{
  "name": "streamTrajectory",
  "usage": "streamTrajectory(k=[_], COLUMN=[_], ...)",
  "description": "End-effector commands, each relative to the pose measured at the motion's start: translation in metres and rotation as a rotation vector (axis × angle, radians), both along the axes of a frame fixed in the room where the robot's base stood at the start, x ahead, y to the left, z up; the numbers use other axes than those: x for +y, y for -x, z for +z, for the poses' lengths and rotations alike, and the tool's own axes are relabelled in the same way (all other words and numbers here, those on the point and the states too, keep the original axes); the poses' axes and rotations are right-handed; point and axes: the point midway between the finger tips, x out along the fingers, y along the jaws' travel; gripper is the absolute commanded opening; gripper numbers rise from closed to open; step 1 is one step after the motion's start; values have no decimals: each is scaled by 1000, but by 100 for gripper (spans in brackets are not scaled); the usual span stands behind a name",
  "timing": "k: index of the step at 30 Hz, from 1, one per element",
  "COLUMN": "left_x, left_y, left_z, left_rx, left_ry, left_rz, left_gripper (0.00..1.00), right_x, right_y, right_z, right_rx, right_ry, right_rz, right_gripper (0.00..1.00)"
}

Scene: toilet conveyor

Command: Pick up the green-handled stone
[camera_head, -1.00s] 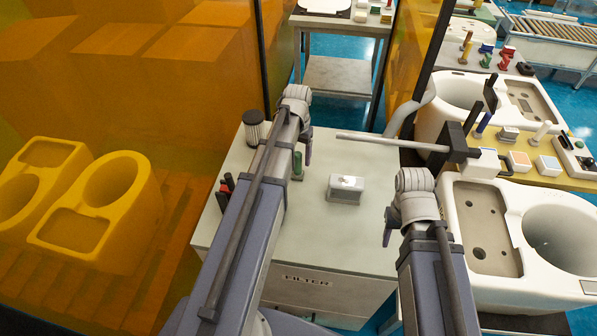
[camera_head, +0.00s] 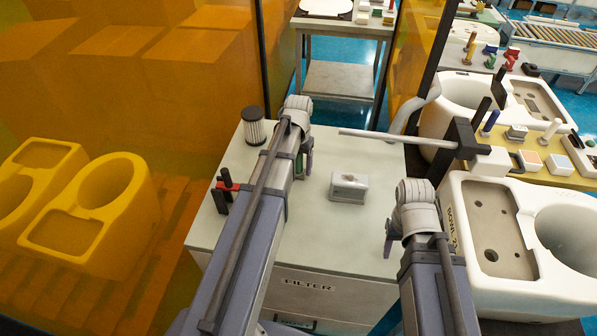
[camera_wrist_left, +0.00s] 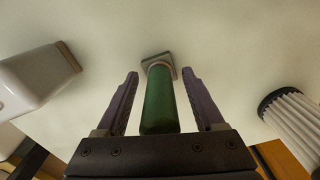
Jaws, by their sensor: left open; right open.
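The green-handled stone (camera_wrist_left: 160,98) stands between the two open fingers of my left gripper (camera_wrist_left: 160,92) in the left wrist view, with a gap on both sides. Its grey square base (camera_wrist_left: 158,60) rests on the pale cabinet top. In the head view my left arm hides most of it; only a sliver of green shows beside the left gripper (camera_head: 304,165). My right gripper (camera_head: 388,245) hangs by the right edge of the cabinet top, apart from the stone and empty.
On the cabinet top (camera_head: 330,225) are a white-grey block (camera_head: 348,187), a ribbed black-capped filter (camera_head: 253,127) and a red-and-black item (camera_head: 226,190). A grey rod (camera_head: 395,139) reaches over the far right part. White toilet units (camera_head: 490,235) stand at right.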

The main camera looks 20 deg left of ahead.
Motion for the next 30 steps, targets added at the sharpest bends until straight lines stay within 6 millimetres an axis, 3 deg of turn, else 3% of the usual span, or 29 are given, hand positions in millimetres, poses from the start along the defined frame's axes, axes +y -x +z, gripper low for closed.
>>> streamTrajectory(k=[3,21,30], left_x=[0,0,0], left_y=[0,0,0], left_z=[1,1,1], left_rx=[0,0,0], left_ry=[0,0,0], left_rz=[0,0,0], left_gripper=[68,0,0], right_x=[0,0,0], right_y=[0,0,0], right_z=[1,1,1], right_rx=[0,0,0], right_ry=[0,0,0], right_rz=[0,0,0], right_gripper=[50,50,50])
